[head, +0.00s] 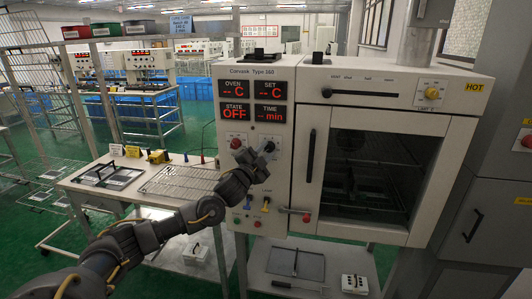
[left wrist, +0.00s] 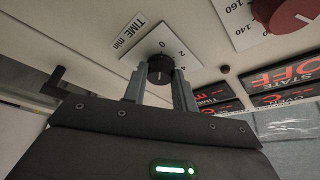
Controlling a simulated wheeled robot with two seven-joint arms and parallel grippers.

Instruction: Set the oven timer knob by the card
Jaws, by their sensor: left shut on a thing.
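The timer knob (left wrist: 160,69) is small and black, on a white dial plate (left wrist: 180,40) marked TIME min with 0, 2 and 4 showing. My left gripper (left wrist: 160,84) has its two fingers on either side of the knob, shut on it. In the head view my left gripper (head: 267,149) reaches the oven's control panel and covers most of that knob. The knob's pointer is too small to read. The TIME display (head: 270,113) shows dashes, and the STATE display (head: 235,112) reads OFF. My right gripper is out of view.
A red knob (head: 236,143) sits left of my gripper; it also shows in the wrist view (left wrist: 285,12). The oven door (head: 437,135) is closed. A wire rack (head: 180,180) lies on the side table.

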